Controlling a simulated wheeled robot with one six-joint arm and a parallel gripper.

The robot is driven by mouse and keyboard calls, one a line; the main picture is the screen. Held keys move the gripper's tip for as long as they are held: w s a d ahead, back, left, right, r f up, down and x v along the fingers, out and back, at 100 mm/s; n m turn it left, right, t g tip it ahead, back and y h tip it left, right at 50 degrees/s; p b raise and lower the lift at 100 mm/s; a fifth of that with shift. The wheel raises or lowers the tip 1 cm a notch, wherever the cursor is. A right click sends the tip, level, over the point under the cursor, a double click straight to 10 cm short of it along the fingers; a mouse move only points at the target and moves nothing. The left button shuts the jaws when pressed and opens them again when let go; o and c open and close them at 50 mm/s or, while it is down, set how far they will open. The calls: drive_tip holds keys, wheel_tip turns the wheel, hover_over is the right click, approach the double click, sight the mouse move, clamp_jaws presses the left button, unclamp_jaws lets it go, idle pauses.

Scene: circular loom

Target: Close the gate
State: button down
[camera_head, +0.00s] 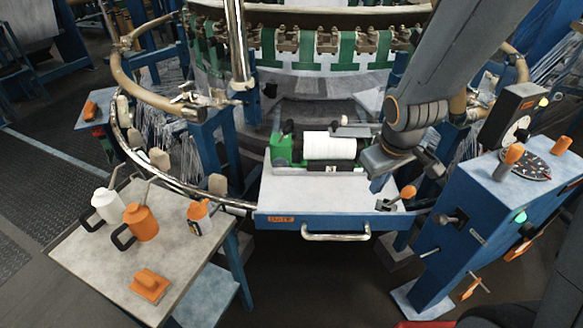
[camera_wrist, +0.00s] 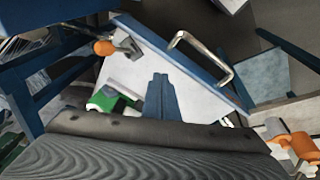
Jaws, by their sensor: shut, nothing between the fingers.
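The gate appears to be the light grey panel with a blue front edge, an orange label and a chrome handle (camera_head: 336,233), at the front middle of the loom. Its left end lies close to the curved chrome rail. I cannot tell how far it stands from closed. In the wrist view the gate's pale top (camera_wrist: 205,97) and handle (camera_wrist: 203,57) show beyond my fingers. My gripper (camera_head: 375,168) is shut and empty, above the right part of the gate, apart from the handle. The shut fingers also show in the wrist view (camera_wrist: 160,92).
A white roll in a green holder (camera_head: 330,146) lies on the gate. An orange knob (camera_head: 408,192) stands at its right end. A side table (camera_head: 85,245) with cans is at left; a blue control console (camera_head: 465,220) is at right. The floor in front is clear.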

drive_tip(key=w+a+f+n+t+y+p, duration=0.1)
drive_tip(key=w+a+f+n+t, duration=0.15)
drive_tip(key=w+a+n, duration=0.35)
drive_tip(key=n+y+p, duration=0.3)
drive_tip(key=n+y, duration=0.1)
drive_tip(key=n, duration=0.2)
approach(285, 176)
drive_tip(key=f, duration=0.1)
drive_tip(key=s+a+f, duration=0.1)
drive_tip(key=s+f, duration=0.1)
drive_tip(key=shift+s+a+f, duration=0.15)
drive_tip(key=shift+a+f, duration=0.15)
drive_tip(key=shift+f, duration=0.05)
drive_tip(key=shift+w+p, duration=0.55)
drive_tip(key=shift+w, duration=1.5)
